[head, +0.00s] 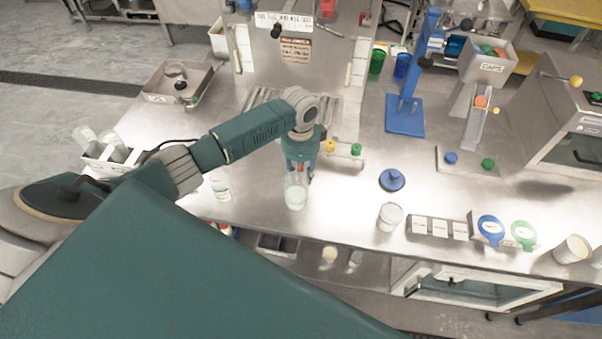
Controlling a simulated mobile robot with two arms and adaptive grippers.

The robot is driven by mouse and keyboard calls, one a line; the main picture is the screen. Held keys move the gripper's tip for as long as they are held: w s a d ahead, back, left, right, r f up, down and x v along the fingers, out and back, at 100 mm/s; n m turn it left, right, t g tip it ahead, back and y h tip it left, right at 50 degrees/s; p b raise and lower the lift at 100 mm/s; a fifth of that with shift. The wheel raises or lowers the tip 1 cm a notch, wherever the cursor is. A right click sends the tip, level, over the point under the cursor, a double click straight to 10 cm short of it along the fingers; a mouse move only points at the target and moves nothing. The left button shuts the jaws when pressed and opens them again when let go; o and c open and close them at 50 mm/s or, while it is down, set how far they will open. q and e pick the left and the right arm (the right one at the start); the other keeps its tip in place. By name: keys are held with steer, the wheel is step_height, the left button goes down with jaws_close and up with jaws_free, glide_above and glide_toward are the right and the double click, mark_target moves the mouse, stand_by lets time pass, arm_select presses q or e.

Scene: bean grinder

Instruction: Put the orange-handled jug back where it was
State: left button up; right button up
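A clear jug-like vessel (296,194) is upright at the front middle of the steel counter, directly under my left gripper (299,172). The gripper points down and its fingers close around the top of the vessel; a small reddish-orange patch shows between them, but I cannot tell for certain that it is a handle. The vessel's upper part is hidden by the fingers. I cannot tell if its base touches the counter. No other orange-handled jug is plain to see. My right gripper is not in view.
A white cup (390,216) and a blue lid-like disc (392,180) are to the right. A steel tray (181,83) is at the back left. A blue stand (405,116) is behind. A clear vessel (220,183) is left of my gripper. Bare counter lies between.

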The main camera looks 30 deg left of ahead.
arm_select(q)
steer(key=shift+r, duration=0.1)
step_height(320, 180, up, 12)
steer(key=shift+a+r+b, duration=0.1)
steer(key=shift+b, duration=0.9)
